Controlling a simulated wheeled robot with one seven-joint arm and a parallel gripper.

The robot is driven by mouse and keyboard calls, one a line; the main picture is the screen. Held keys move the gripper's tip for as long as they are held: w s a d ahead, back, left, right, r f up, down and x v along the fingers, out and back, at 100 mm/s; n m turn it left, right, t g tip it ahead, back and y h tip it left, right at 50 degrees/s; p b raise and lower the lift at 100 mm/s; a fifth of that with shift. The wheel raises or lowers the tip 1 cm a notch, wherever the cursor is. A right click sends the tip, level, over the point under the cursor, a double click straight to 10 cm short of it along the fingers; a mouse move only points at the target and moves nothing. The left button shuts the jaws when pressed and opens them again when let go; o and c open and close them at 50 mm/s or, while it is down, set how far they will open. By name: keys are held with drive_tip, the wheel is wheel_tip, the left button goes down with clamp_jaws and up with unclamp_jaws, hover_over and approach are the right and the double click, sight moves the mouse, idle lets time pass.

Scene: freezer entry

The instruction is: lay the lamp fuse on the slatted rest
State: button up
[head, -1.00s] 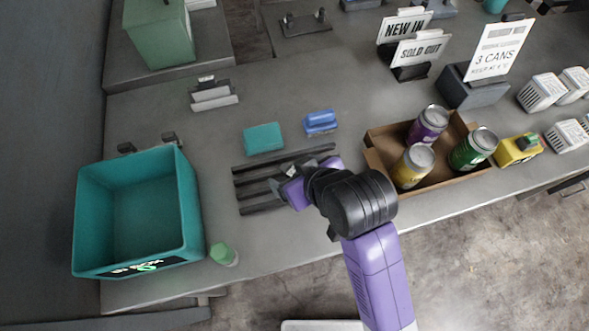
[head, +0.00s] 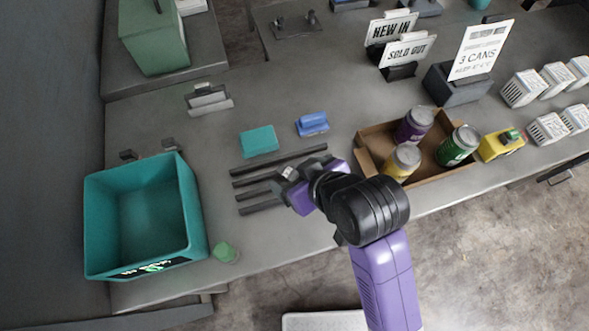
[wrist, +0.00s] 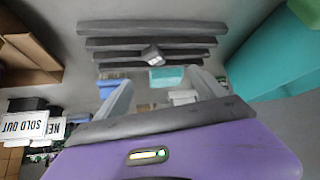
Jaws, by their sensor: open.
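The slatted rest (head: 250,181) is a set of dark parallel bars on the grey counter; its bars also show in the wrist view (wrist: 120,28). A small dark block with a pale end, which I take for the lamp fuse (wrist: 153,55), lies across the bars in the wrist view. In the head view the fuse (head: 289,173) shows as a small pale piece beside my purple gripper (head: 296,185). In the wrist view my gripper (wrist: 160,82) is open, its two grey fingers apart with nothing between them. The fuse is just beyond the fingertips.
A teal block (head: 259,141) and a blue item (head: 312,124) lie behind the rest. A cardboard tray (head: 440,176) of cans is close on the right.

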drive_tip(key=shift+v, duration=1.65)
drive_tip(key=shift+w+a+r, duration=0.1)
drive_tip(key=shift+w+r, duration=0.05)
drive_tip(key=shift+w, duration=0.05)
drive_tip(key=w+r+m+t+y, duration=0.1)
drive_tip(key=w+r+t, duration=0.3)
drive_tip(key=w+r, duration=0.15)
drive_tip(key=s+d+m+t+h+b, duration=0.1)
drive_tip(key=s+d+m+t+b, duration=0.1)
drive_tip(key=s+d+m+t, duration=0.4)
drive_tip(key=s+d+f+h+b, duration=0.1)
drive_tip(key=s+d+f, duration=0.1)
drive_tip(key=s+d, duration=0.2)
drive_tip(key=s+d+f+g+h+b, duration=0.1)
drive_tip(key=s+d+f+b, duration=0.1)
drive_tip(key=s, duration=0.8)
drive_tip(key=s+d+f+h+b, duration=0.2)
drive_tip(key=s+d+f, duration=0.2)
drive_tip(key=s, duration=0.3)
drive_tip(key=shift+s+d+g, duration=0.25)
drive_tip(key=shift+d+g, duration=0.15)
drive_tip(key=shift+d, duration=0.5)
drive_tip(key=shift+f, duration=0.2)
